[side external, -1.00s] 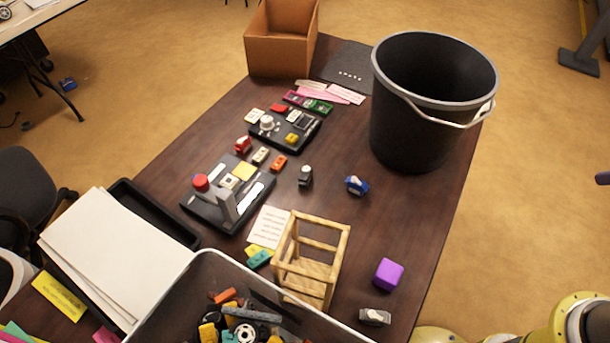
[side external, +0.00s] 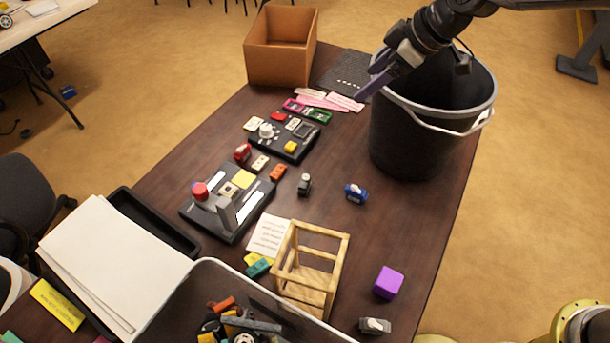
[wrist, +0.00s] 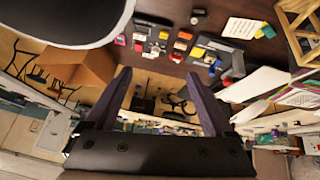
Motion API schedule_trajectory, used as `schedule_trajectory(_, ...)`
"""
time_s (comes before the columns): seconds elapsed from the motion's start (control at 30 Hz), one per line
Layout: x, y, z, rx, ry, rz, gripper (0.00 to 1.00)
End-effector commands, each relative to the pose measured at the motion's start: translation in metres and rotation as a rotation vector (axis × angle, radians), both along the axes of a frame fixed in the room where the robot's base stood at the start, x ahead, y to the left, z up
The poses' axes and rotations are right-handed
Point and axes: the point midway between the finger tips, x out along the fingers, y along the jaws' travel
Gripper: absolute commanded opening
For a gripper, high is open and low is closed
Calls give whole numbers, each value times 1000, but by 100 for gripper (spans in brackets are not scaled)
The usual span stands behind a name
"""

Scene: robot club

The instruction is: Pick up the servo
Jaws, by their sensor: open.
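A small blue block with a white top piece, which looks like the servo (side external: 356,193), lies on the dark table right of the middle in the side view. I cannot make it out in the wrist view. My gripper (side external: 372,85) is high at the top right of the side view, by the left rim of the black bucket, far behind and above the blue servo. In the wrist view my gripper (wrist: 158,78) is open, its two purple fingers wide apart with nothing held between them.
The tall black bucket (side external: 405,140) stands at the table's back right. A wooden frame (side external: 338,270), a purple cube (side external: 388,282) and a small grey part (side external: 304,185) stand near the servo. A cardboard box (side external: 275,62) is at the back. The table right around the servo is clear.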

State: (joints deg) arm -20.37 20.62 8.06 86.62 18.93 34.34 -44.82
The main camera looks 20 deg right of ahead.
Motion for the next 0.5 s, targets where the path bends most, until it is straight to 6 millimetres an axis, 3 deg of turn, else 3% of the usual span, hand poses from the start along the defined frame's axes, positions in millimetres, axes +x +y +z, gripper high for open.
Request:
schedule_trajectory(0.03,5,19,-29,-9,34,26,88)
schedule_trajectory(0.1,7,40,-62,-19,73,52,88)
schedule_trajectory(0.23,-1,66,-115,-46,144,93,88)
schedule_trajectory(0.33,-12,76,-143,-66,185,114,88)
schedule_trajectory(0.5,-18,87,-162,-76,204,133,88)
